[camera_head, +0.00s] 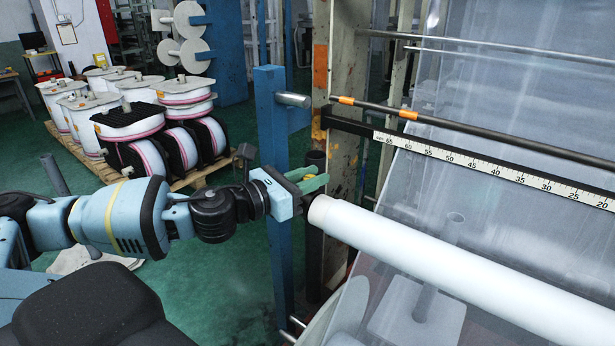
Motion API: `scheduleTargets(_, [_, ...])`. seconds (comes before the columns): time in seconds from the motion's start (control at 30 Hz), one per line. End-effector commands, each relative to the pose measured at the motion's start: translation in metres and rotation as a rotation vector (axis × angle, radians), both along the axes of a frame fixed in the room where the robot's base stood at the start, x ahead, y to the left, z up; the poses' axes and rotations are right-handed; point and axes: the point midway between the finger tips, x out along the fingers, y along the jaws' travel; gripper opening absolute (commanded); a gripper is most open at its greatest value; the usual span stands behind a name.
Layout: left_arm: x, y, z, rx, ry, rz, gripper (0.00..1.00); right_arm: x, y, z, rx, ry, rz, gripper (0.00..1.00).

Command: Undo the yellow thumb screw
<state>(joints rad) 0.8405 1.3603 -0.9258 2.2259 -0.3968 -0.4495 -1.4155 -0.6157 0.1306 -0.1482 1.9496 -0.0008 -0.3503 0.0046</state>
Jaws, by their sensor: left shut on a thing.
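My left gripper (318,184) reaches in from the left with its green fingers at the near end of the white roll (430,258). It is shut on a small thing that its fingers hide. The fingers are level and point right, beside a dark upright post (314,161). My right gripper is not in view.
A blue upright post (270,110) stands close behind my left wrist. A ruled bar (480,160) and a dark rod (450,125) cross above the roll, in front of clear film (460,80). White spools (130,120) stand on a pallet at the back left. Green floor lies open between.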

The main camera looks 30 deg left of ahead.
Motion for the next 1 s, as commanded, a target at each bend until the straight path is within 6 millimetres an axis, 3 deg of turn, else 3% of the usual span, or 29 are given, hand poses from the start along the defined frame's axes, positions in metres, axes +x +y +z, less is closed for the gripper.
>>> scheduleTargets(1.0, [0.0003, -0.0014, -0.0007, -0.002, 0.002, 0.705, 0.01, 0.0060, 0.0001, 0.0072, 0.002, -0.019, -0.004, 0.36])
